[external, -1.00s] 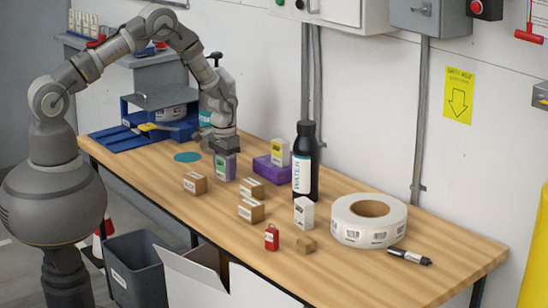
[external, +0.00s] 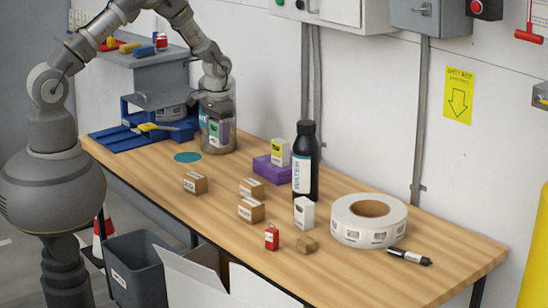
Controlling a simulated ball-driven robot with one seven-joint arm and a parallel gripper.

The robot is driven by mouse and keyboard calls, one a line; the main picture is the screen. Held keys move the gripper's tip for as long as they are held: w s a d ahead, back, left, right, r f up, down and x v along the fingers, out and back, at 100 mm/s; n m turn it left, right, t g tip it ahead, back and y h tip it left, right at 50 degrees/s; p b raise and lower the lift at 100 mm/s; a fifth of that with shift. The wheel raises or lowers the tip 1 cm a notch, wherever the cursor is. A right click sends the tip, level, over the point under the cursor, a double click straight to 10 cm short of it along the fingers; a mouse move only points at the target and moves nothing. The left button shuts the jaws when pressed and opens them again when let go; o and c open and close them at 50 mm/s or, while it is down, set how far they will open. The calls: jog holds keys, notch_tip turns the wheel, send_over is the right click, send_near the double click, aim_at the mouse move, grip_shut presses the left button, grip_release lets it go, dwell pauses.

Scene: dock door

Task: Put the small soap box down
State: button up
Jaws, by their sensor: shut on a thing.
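My gripper (external: 217,112) reaches down into the jar's mouth from above and is shut on the box. The fingertips are blurred by the jar, and I cannot tell whether the box touches the jar's bottom.

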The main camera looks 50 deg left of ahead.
jog(key=s+a+r, duration=0.5)
jog(key=s+a, duration=0.1)
jog(key=s, duration=0.4)
jog(key=w+d+f+m+b, duration=0.1)
jog(key=w+d+f+m, duration=0.2)
jog(key=w+d+m, duration=0.45)
jog(key=w+d+f+m, duration=0.3)
jog(key=w+m, duration=0.1)
jog(key=m, duration=0.7)
jog(key=shift+n, duration=0.25)
jog(key=w+b, duration=0.1)
jog(key=w, duration=0.3)
jog(key=w+d+f+b, duration=0.1)
jog(key=w+b, duration=0.1)
jog(key=w, duration=0.3)
jog(key=w+d+f+b, duration=0.1)
jog(key=w, duration=0.3)
jog(key=shift+w+d+b, duration=0.15)
jog(key=shift+w+b, duration=0.05)
jog(key=shift+b, duration=0.15)
jog(key=shift+w+d+r+b, duration=0.15)
jog(key=shift+w+b, duration=0.25)
jog(key=shift+w, duration=0.55)
